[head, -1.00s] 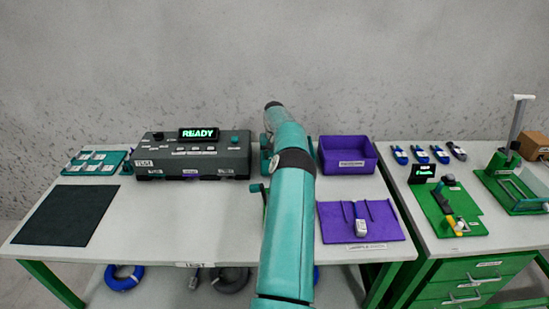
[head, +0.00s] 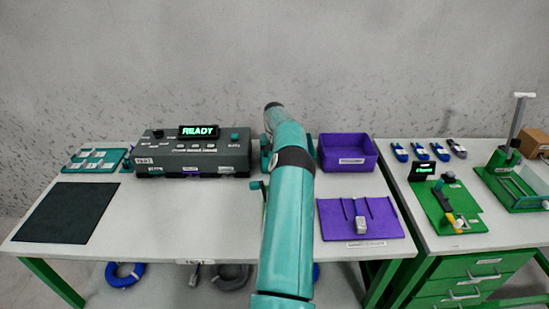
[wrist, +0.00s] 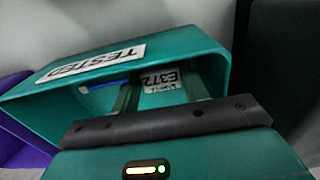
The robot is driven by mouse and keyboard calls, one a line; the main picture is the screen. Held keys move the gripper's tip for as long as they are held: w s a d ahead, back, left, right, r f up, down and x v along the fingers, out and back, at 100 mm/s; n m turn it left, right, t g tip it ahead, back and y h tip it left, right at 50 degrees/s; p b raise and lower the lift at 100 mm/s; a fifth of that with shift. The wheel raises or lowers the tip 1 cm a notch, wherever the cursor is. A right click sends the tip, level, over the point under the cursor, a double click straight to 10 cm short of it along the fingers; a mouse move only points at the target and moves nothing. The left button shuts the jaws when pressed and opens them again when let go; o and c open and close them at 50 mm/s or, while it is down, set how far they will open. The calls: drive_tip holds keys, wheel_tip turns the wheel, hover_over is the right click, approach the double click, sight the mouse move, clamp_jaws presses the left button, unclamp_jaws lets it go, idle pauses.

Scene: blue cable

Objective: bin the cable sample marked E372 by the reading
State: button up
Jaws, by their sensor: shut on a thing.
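The sample's white label marked E372 (wrist: 168,80) shows between my gripper's two fingers (wrist: 153,88) in the wrist view. My gripper is shut on the cable sample. A short blue piece of cable (wrist: 100,86) shows to the left of the label. A teal bin (wrist: 200,42) with a TESTED label (wrist: 95,62) surrounds the sample in this view; the sample appears within its opening, but I cannot tell how deep. In the head view my arm hides the gripper, the sample and most of the teal bin.
The tester (head: 205,157) reads READY. A purple bin (head: 348,165) and a purple tray (head: 335,222) holding a grey piece (head: 361,226) are right of my arm. Several blue samples (head: 421,152) lie on the right table. A dark mat (head: 65,213) lies at left.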

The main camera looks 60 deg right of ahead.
drive_tip(key=shift+f, duration=0.1)
drive_tip(key=o, duration=1.2)
drive_tip(key=shift+c, duration=0.2)
wheel_tip(320, 180, up, 12)
idle(1.0)
idle(0.4)
